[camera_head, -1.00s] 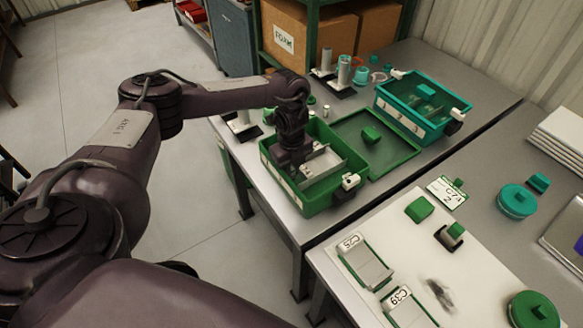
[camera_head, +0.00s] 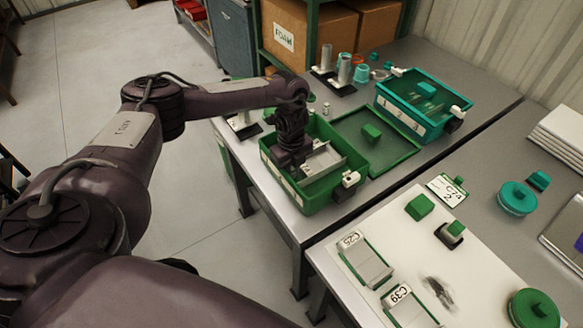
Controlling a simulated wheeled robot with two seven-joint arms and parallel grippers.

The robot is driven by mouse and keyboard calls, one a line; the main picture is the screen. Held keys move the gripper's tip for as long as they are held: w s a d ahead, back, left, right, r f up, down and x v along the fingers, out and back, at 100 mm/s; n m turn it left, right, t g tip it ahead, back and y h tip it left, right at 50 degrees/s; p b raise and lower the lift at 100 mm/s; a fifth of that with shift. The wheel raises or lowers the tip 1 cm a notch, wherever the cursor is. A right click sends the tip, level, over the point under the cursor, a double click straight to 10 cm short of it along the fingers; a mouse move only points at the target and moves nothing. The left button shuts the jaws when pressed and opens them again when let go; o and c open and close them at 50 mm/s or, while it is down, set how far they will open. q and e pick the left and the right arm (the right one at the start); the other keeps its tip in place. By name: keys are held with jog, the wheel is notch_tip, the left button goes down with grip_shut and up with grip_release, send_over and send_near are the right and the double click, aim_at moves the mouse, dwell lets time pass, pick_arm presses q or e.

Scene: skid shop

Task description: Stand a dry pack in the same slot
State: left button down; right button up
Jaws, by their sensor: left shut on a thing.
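My left gripper (camera_head: 289,163) reaches down into the open green case (camera_head: 318,206) on the far bench. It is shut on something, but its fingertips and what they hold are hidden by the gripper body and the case. A pale grey divider or plate (camera_head: 322,160) stands inside the case just right of the gripper. I cannot make out a dry pack or its slot clearly. The case's flat green lid (camera_head: 388,150) lies open to the right, with a green block (camera_head: 371,133) on it. My right gripper is not in view.
A teal case (camera_head: 423,103) stands behind the green one. Grey cylinders (camera_head: 345,70) on black bases stand at the back. On the near bench are trays marked C25 (camera_head: 368,265) and C39 (camera_head: 408,312), a green block (camera_head: 420,207) and round lids (camera_head: 517,197).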

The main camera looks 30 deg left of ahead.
pick_arm(q)
jog(key=c, duration=1.3)
grip_release()
jog(key=shift+f, duration=0.1)
jog(key=shift+c, duration=0.3)
jog(key=shift+o, duration=0.8)
jog(key=shift+s+f, duration=0.1)
jog(key=shift+o, duration=0.8)
jog(key=shift+a+r+p, duration=0.15)
jog(key=shift+r+p, duration=0.8)
jog(key=shift+r, duration=0.1)
notch_tip(320, 180, up, 9)
jog(key=p, duration=0.8)
